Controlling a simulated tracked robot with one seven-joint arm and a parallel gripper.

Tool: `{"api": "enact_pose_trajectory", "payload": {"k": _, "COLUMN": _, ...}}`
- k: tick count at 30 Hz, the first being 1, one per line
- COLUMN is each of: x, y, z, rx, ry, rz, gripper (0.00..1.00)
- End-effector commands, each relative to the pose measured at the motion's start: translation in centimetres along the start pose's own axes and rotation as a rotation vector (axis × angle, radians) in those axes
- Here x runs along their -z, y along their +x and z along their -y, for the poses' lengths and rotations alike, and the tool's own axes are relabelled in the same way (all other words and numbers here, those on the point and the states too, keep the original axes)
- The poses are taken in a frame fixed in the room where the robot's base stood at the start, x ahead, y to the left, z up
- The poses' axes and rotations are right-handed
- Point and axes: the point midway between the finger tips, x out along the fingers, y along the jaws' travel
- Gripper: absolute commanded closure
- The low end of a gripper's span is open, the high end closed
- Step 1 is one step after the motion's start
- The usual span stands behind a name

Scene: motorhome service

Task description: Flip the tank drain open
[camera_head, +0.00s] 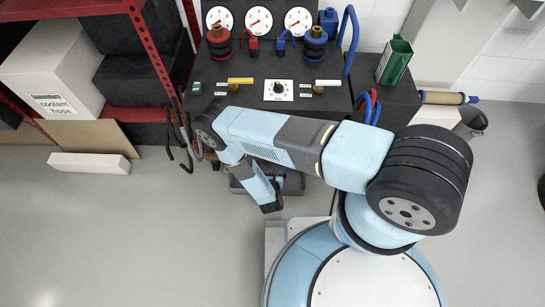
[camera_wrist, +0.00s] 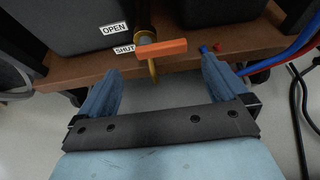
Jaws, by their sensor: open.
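The tank drain (camera_wrist: 152,68) is a brass valve with a downward spout, in the upper middle of the wrist view. Its orange lever (camera_wrist: 162,48) lies nearly level across the picture. A SHUT label (camera_wrist: 124,49) is just left of the lever's left end, and an OPEN label (camera_wrist: 114,29) is higher on a black box. My gripper (camera_wrist: 162,76) is open and empty, its blue fingers apart on either side of the drain, with no contact visible. In the head view my gripper (camera_head: 270,200) points down in front of the bench; I cannot make out the drain there.
A brown shelf edge (camera_wrist: 72,68) runs behind the drain. Blue and red hoses (camera_wrist: 285,52) hang at right. In the head view, a black service bench (camera_head: 215,90) with gauges stands behind my arm, and a red rack (camera_head: 150,45) is at left. Floor at lower left is clear.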

Motion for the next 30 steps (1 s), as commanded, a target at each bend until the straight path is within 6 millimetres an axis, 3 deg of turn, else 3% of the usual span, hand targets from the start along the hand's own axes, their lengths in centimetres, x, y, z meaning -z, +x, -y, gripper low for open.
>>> {"api": "enact_pose_trajectory", "payload": {"k": 9, "x": 0.0, "y": 5.5, "z": 0.1, "rx": 0.001, "ry": 0.001, "rz": 0.001, "gripper": 0.0}}
{"api": "enact_pose_trajectory", "payload": {"k": 15, "x": 0.0, "y": 7.8, "z": 0.0, "rx": 0.001, "ry": 0.001, "rz": 0.001, "gripper": 0.0}}
{"api": "enact_pose_trajectory", "payload": {"k": 28, "x": 0.0, "y": 8.7, "z": 0.0, "rx": 0.0, "ry": 0.0, "rz": 0.0, "gripper": 0.0}}
{"api": "enact_pose_trajectory", "payload": {"k": 30, "x": 0.0, "y": 8.7, "z": 0.0, "rx": 0.0, "ry": 0.0, "rz": 0.0, "gripper": 0.05}}
